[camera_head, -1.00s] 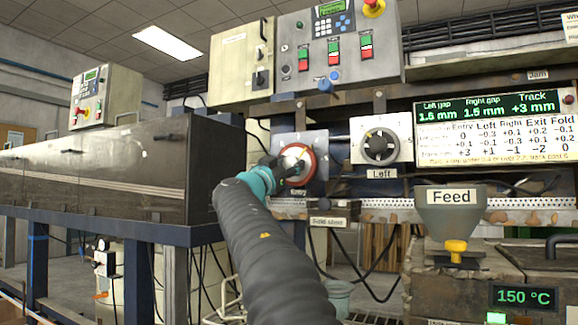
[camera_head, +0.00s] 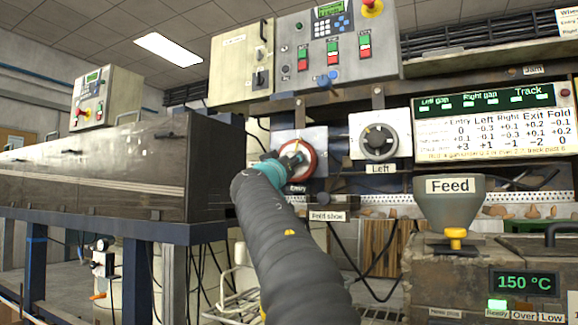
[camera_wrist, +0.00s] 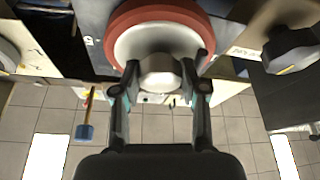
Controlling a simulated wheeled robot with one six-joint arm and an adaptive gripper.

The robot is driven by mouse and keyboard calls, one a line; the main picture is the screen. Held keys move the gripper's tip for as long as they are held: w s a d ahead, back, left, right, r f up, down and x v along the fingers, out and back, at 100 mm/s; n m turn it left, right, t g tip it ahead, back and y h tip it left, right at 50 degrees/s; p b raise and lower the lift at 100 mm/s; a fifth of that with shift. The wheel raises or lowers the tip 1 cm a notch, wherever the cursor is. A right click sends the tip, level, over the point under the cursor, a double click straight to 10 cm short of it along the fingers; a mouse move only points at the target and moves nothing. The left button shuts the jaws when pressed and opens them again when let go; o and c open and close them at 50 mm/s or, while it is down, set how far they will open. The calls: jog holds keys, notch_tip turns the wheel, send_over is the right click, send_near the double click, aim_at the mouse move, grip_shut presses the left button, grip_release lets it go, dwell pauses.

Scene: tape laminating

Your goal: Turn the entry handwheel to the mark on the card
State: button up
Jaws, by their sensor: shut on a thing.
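The entry handwheel (camera_head: 311,157) has a red rim and a pale face, on a grey plate above the "Entry" label. My gripper (camera_head: 283,160) is at its front. In the wrist view, my gripper (camera_wrist: 160,77) has its two fingers on either side of the pale round hub of the entry handwheel (camera_wrist: 150,18), shut on it. The card (camera_head: 490,136) is a white table with Entry, Left, Right, Exit and Fold columns. The green display (camera_head: 484,103) above it shows dashes under Left gap, Right gap and Track. My arm hides part of the wheel's left side.
The dark Left handwheel (camera_head: 379,142) is close on the right. A "Fold shoe" label (camera_head: 327,216) sits below the entry wheel. A grey Feed hopper (camera_head: 449,211) stands at lower right. A long dark cabinet (camera_head: 100,175) fills the left. A control panel (camera_head: 338,50) hangs above.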

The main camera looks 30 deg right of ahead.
jog(key=shift+r+n+t+y, duration=0.1)
jog(key=shift+n+t+y, duration=0.45)
jog(key=shift+n, duration=1.05)
jog(key=shift+y, duration=0.35)
jog(key=o, duration=1.1)
jog(key=shift+o, duration=0.2)
jog(key=shift+s, duration=0.1)
jog(key=v, duration=1.2)
